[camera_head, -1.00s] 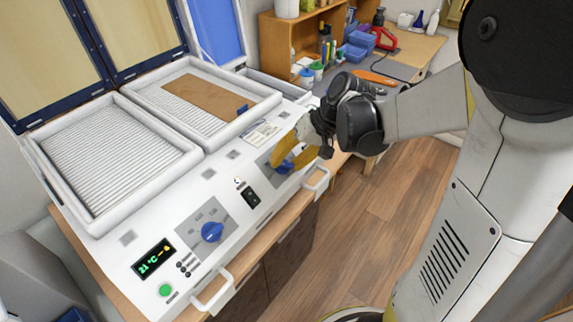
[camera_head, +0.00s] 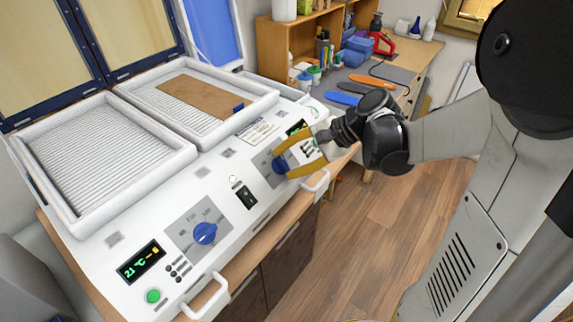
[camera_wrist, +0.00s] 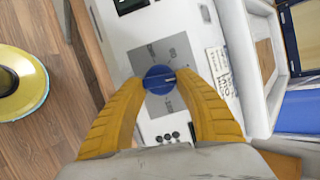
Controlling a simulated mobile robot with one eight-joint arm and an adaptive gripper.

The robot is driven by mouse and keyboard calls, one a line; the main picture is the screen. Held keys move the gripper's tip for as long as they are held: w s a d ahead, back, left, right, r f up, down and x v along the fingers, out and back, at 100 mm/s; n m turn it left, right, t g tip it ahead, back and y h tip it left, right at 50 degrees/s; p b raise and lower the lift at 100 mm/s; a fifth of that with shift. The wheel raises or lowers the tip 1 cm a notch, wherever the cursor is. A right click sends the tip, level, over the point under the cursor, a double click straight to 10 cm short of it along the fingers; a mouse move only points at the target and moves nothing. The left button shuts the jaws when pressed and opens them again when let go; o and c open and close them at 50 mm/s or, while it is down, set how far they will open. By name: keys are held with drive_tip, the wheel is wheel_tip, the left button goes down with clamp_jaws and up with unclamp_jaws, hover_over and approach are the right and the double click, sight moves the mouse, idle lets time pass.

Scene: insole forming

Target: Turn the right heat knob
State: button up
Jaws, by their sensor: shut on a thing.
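The right heat knob (camera_head: 279,166) is a round blue dial on a grey square of the white machine's sloped panel. It also shows in the wrist view (camera_wrist: 159,78), between the yellow fingertips. My gripper (camera_head: 283,164) is shut on this knob, one finger on each side. The dial marks around the knob are too small to read. The left heat knob (camera_head: 205,233) is a matching blue dial nearer the panel's left end.
The white machine (camera_head: 150,210) holds two ribbed trays; a brown sheet (camera_head: 200,97) lies in the right one. White handles (camera_head: 207,297) stick out along its front edge. A black switch (camera_head: 247,196) sits between the knobs. A workbench (camera_head: 412,65) with tools stands behind.

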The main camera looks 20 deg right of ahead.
drive_tip(key=m, duration=0.1)
drive_tip(key=m+t+b, duration=0.1)
drive_tip(key=m, duration=0.1)
drive_tip(key=shift+s+f+m, duration=0.1)
drive_tip(key=shift+f+m, duration=0.1)
drive_tip(key=shift+m, duration=0.1)
drive_tip(key=shift+s+m+t+b, duration=0.1)
drive_tip(key=shift+m+t+b, duration=0.5)
drive_tip(key=shift+m, duration=1.3)
drive_tip(key=o, duration=1.2)
drive_tip(key=shift+r, duration=0.1)
drive_tip(key=v, duration=1.2)
